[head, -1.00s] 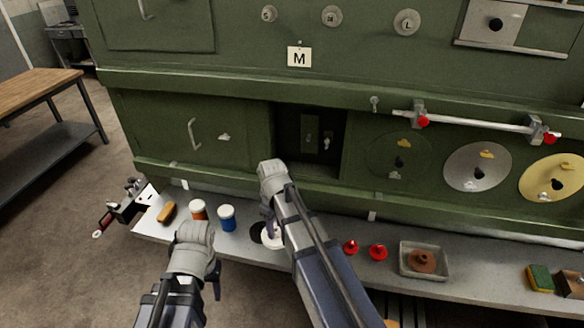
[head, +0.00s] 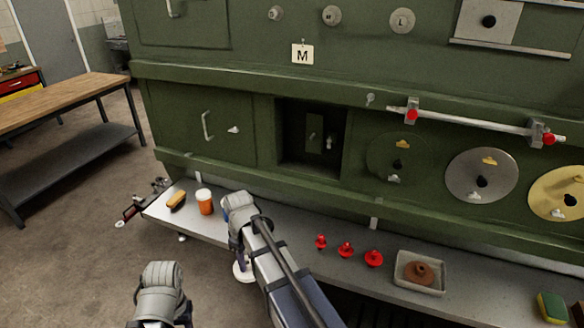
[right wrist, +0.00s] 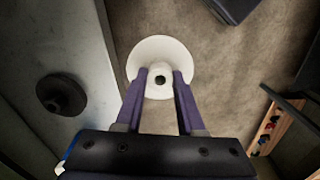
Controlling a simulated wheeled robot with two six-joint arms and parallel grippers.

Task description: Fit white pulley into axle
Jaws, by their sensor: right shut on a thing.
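My right gripper (right wrist: 163,78) is shut on the hub of the white pulley (right wrist: 165,49), a round flanged disc with a dark central hole. In the right wrist view the pulley shows against the floor, clear of the shelf's front edge. In the head view my right gripper (head: 240,236) hides most of the pulley, and a white rim (head: 243,270) shows below it. My left gripper (head: 160,290) is low in the head view, its fingers hidden. A dark square recess (head: 312,138) in the green cabinet holds a small light fitting (head: 329,143); I cannot tell whether this is the axle.
A black round part (right wrist: 61,94) stands on the shelf (head: 330,225). The shelf also holds an orange jar (head: 205,202), a yellow-brown item (head: 176,200), red knobbed parts (head: 346,250) and a tray (head: 420,283) with a brown part. A wooden table (head: 70,100) stands at left.

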